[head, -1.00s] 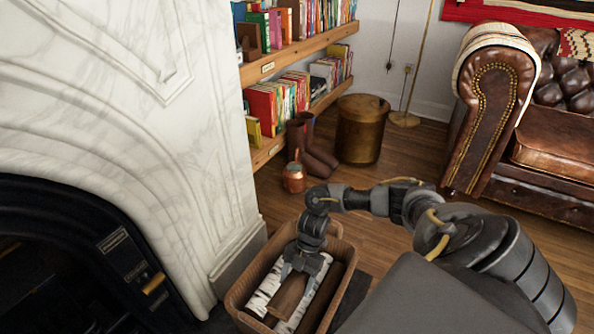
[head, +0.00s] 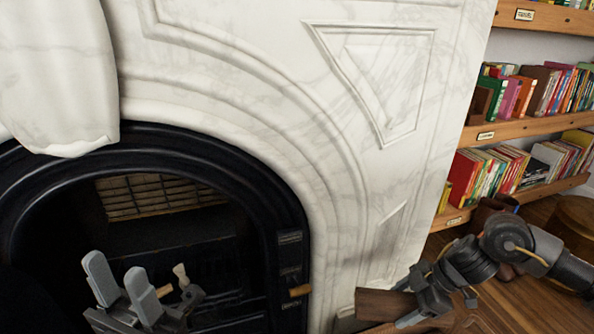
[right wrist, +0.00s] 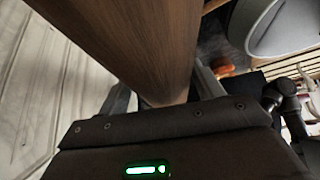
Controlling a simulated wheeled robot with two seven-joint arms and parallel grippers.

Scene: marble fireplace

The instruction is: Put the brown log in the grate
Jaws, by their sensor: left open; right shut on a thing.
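The brown log (head: 385,305) is at the lower right of the head view, held in my right gripper (head: 418,296). In the right wrist view the log (right wrist: 140,45) runs up between the fingers, which are shut on it. The grate (head: 222,268) is a set of dark bars low inside the black fireplace opening, at the left of the head view. It is dim and partly hidden by my left gripper (head: 122,284), which is open and empty in front of the opening. The log is outside the fireplace, to the right of the grate.
The black arched surround (head: 275,215) edges the opening, with a small wooden-coloured knob (head: 300,290) on its right side. The white marble mantel (head: 350,200) stands between the opening and the bookshelves (head: 530,125). Small light-brown pieces (head: 181,273) show beside my left gripper.

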